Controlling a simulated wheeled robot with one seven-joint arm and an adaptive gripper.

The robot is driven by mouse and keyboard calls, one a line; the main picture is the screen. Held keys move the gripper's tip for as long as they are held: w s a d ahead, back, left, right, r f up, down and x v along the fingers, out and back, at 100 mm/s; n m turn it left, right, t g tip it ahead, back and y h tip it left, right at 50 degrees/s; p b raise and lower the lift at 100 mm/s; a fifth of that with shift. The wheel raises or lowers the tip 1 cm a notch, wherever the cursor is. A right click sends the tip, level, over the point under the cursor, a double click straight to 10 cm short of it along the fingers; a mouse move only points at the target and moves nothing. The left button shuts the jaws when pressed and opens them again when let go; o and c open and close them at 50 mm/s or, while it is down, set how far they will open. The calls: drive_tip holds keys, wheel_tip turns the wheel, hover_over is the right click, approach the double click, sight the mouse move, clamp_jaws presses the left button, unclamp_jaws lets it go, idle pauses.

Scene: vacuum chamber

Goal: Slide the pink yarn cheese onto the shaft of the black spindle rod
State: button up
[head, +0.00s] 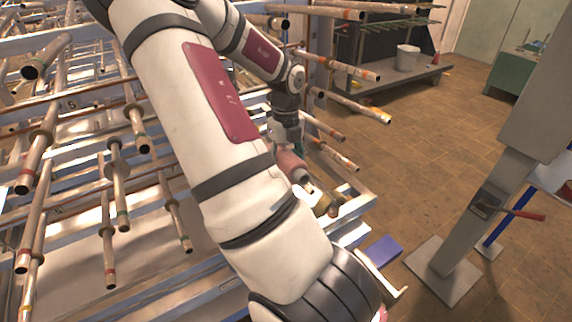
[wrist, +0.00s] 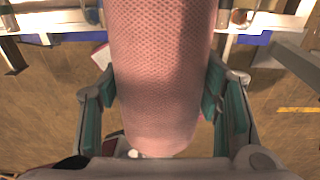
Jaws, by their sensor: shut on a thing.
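The pink yarn cheese (wrist: 160,80) fills the middle of the wrist view, between the green-padded fingers of my gripper (wrist: 160,105). The fingers are shut on its sides. In the head view the pink cheese (head: 291,164) shows below my gripper (head: 288,140), tilted, with a pale tube end sticking out at its lower right. It is partly hidden by my arm. Several rods stick out of the rack around it; I cannot tell which one is the black spindle rod. One rod end (head: 326,205) lies just below and right of the cheese, and I cannot tell whether they touch.
A metal rack with several protruding rods (head: 137,130) fills the left. More rods (head: 358,107) jut out right of my gripper. A grey post (head: 470,210) stands at right, and a cart with a bucket (head: 407,58) at the back. Open tiled floor lies between.

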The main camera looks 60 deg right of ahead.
sight(300, 169)
drive_tip(key=shift+w+d+f+b, duration=0.1)
drive_tip(key=shift+w+d+b, duration=0.3)
drive_tip(key=shift+w, duration=0.25)
drive_tip(key=shift+w+d+f+b, duration=0.1)
drive_tip(key=shift+w+d+b, duration=0.2)
drive_tip(key=shift+w+b, duration=0.25)
drive_tip(key=shift+w+d+b, duration=0.3)
drive_tip(key=shift+w+d, duration=0.05)
drive_tip(key=shift+w, duration=0.35)
drive_tip(key=shift+s+a+r+p, duration=0.2)
drive_tip(key=shift+s+a+p, duration=0.7)
drive_tip(key=shift+s, duration=0.95)
drive_tip(key=shift+s+a+r+p, duration=0.2)
drive_tip(key=shift+s+a+p, duration=0.45)
drive_tip(key=shift+s+a, duration=0.8)
drive_tip(key=shift+s+a+r+p, duration=0.2)
drive_tip(key=shift+s+a+p, duration=0.5)
drive_tip(key=shift+s, duration=1.5)
drive_tip(key=shift+w+d+f, duration=0.1)
drive_tip(key=shift+w+d, duration=0.3)
drive_tip(key=shift+w, duration=0.3)
